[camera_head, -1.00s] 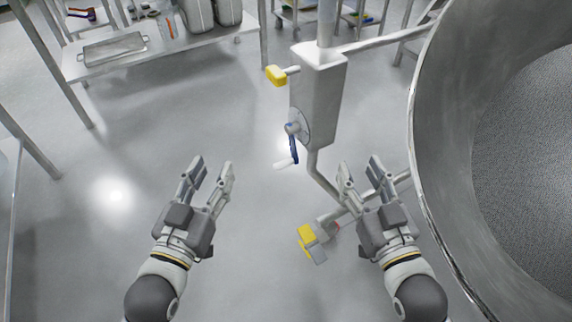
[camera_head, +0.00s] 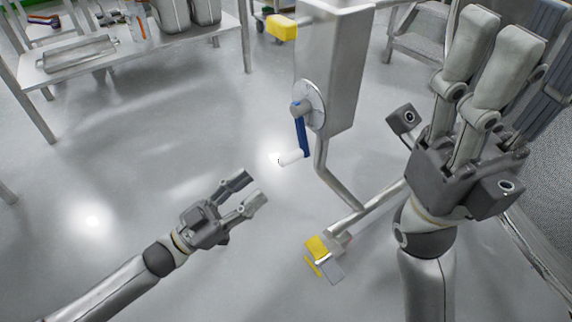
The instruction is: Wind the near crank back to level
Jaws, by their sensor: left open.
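The crank (camera_head: 302,136) is a blue arm on a round hub on the side of a grey column box (camera_head: 335,70). Its blue arm hangs down from the hub, and a white handle (camera_head: 291,158) sticks out to the left at its lower end. My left gripper (camera_head: 248,190) is open and empty, to the lower left of the white handle and apart from it. My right gripper (camera_head: 450,70) is raised large at the right, close to the camera, its fingers pointing up. I cannot tell how far apart its fingertips are or whether they hold anything.
A steel bench (camera_head: 100,68) stands at upper left. The floor around the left gripper is clear.

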